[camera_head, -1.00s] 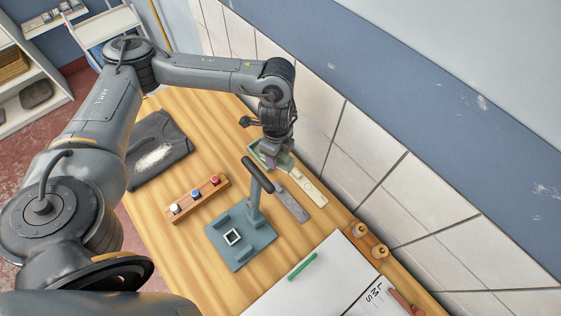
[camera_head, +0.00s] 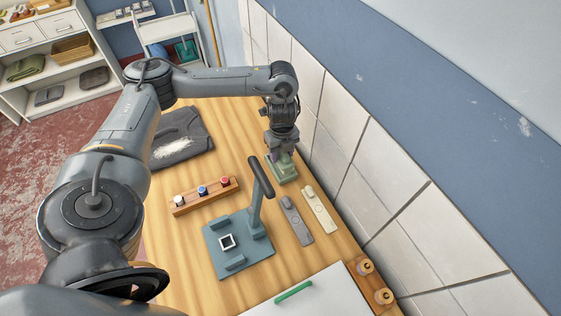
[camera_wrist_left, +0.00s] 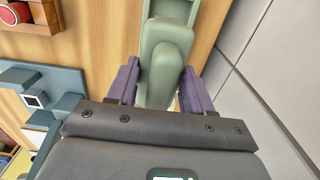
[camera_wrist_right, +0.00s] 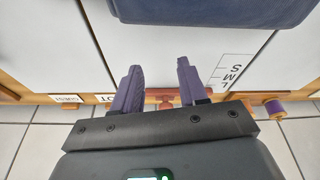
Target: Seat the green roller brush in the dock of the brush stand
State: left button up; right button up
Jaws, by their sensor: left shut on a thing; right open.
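The green roller brush (camera_head: 284,176) is in my left gripper (camera_head: 282,155), near the tiled wall; it also shows in the left wrist view (camera_wrist_left: 165,65). The purple fingers of my left gripper (camera_wrist_left: 160,88) are shut on its sides. I cannot tell whether it touches the table. The blue-grey brush stand (camera_head: 238,262) is nearer in the head view, with low blocks, a black-and-white square on its base and a post with a dark bar (camera_head: 261,173). My right gripper (camera_wrist_right: 157,85) is open and empty in the right wrist view, outside the head view.
A grey brush (camera_head: 296,220) and a cream one (camera_head: 319,209) lie beside the stand. A wooden button block (camera_head: 203,195) and a dark cloth (camera_head: 181,138) with white lint lie left. A white board (camera_head: 315,300) with a green marker (camera_head: 294,291) and wooden pegs (camera_head: 373,280) are nearer.

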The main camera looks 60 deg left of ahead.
aim_at(280, 158)
pick_arm(q)
jog(key=shift+w+a+f, duration=0.25)
jog(key=shift+a+f, duration=0.25)
jog(key=shift+a, duration=0.25)
pick_arm(e)
jog(key=shift+f, duration=0.4)
pick_arm(q)
notch_tip(280, 158, down, 2)
jog(key=shift+f+b, duration=0.2)
jog(key=shift+b, duration=0.25)
pick_arm(e)
jog(key=shift+d+f, duration=0.2)
jog(key=shift+f, duration=0.05)
pick_arm(q)
jog(key=shift+f, duration=0.35)
pick_arm(e)
jog(key=shift+r, duration=0.2)
pick_arm(q)
jog(key=shift+f, duration=0.4)
pick_arm(e)
jog(key=shift+r, duration=0.1)
pick_arm(q)
jog(key=shift+f, duration=0.1)
jog(key=o, duration=1)
pick_arm(e)
jog(key=shift+a, duration=0.1)
jog(key=shift+w, duration=0.1)
